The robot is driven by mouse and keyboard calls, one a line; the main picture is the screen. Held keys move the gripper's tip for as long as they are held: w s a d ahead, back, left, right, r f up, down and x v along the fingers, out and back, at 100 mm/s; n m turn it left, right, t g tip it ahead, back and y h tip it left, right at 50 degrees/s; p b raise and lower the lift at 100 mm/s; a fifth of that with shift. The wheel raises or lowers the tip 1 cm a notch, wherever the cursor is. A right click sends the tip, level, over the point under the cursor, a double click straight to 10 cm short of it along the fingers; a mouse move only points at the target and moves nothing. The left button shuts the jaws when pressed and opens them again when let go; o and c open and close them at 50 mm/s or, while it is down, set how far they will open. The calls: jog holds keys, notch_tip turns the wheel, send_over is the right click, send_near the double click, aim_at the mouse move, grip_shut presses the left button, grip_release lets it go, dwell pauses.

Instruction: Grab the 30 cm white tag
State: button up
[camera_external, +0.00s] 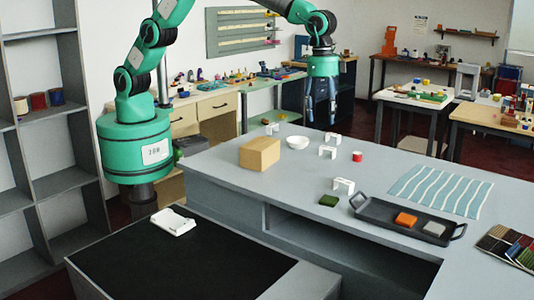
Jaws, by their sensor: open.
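Three small white bracket-shaped pieces stand on the grey counter: one at the back (333,137), one in the middle (327,152) and one nearer the front (343,186). A flat white piece (173,222) lies on the black surface at the lower left. No size marking is legible, so I cannot tell which is the 30 cm white tag. My gripper (320,119) points down, open, with nothing seen between its fingers. In the picture it appears just above the back bracket, apart from the pieces; its exact height is unclear.
The counter (290,180) also holds a tan block (260,153), a white bowl (298,143), a red cylinder (357,156), a green block (329,201), a striped cloth (440,190) and a dark tray (380,214) with orange and grey blocks. Its middle has free room.

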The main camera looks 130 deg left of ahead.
jog(key=g+p, duration=0.1)
jog(key=p, duration=0.3)
send_over(343, 182)
notch_tip(343, 182, down, 11)
jog(key=shift+d+r+b, duration=0.1)
jog(key=shift+d+b, duration=0.05)
jog(key=shift+b, duration=0.15)
jog(key=shift+f+p, duration=0.3)
jog(key=shift+f, duration=3.95)
jog(key=shift+f, duration=0.15)
jog(key=shift+f+p, duration=0.4)
jog(key=shift+f, duration=2.05)
jog(key=c, duration=1)
